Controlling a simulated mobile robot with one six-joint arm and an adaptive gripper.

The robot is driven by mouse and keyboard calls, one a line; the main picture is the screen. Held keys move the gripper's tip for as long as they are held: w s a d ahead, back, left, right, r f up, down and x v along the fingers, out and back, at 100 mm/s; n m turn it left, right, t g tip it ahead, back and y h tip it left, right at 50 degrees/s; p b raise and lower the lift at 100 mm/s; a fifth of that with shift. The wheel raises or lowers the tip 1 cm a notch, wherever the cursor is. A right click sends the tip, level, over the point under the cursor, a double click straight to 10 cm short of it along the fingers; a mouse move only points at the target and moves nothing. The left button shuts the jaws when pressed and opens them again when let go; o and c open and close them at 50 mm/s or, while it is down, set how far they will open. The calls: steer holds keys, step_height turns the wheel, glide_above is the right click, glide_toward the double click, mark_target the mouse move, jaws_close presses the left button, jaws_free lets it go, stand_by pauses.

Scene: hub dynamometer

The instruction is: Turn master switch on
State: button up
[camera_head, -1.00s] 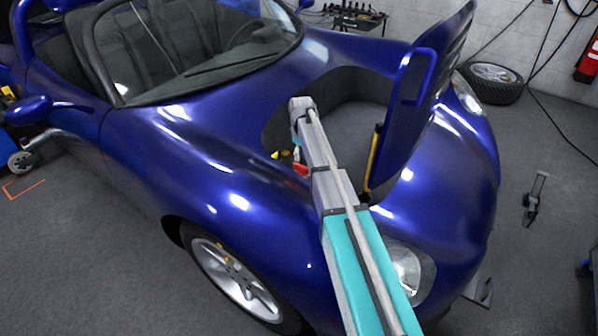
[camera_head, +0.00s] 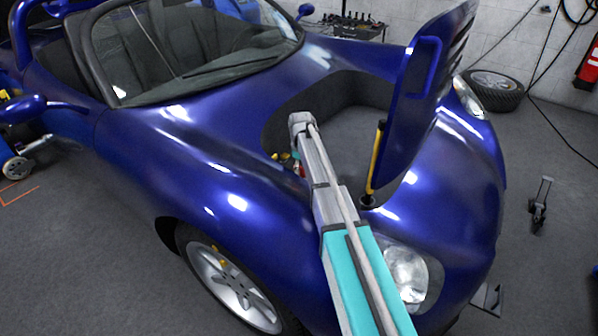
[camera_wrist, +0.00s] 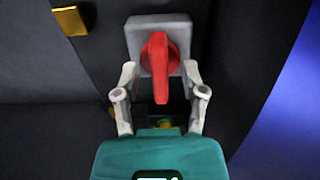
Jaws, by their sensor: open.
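The master switch is a red handle (camera_wrist: 160,62) on a light grey square base (camera_wrist: 136,38), fixed to a dark wall in the wrist view. The handle lies along the picture's vertical, its lower end towards my gripper. My gripper (camera_wrist: 160,80) is open, with one pale finger on each side of the handle. Gaps show between both fingers and the handle, and it looks untouched. In the head view my arm reaches into the open front bay (camera_head: 345,125) of the blue car (camera_head: 230,150). My fingers cannot be made out there.
The raised lid (camera_head: 420,105) and its yellow strut (camera_head: 376,160) stand close to the right of my arm. A gold-yellow block (camera_wrist: 70,20) is at the upper left of the switch. Small green and yellow parts (camera_wrist: 165,122) show below the handle. A loose wheel (camera_head: 492,90) lies on the floor.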

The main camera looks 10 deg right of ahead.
steer(key=shift+c, duration=0.2)
jaws_close()
steer(key=shift+a, duration=0.3)
steer(key=shift+d, duration=0.2)
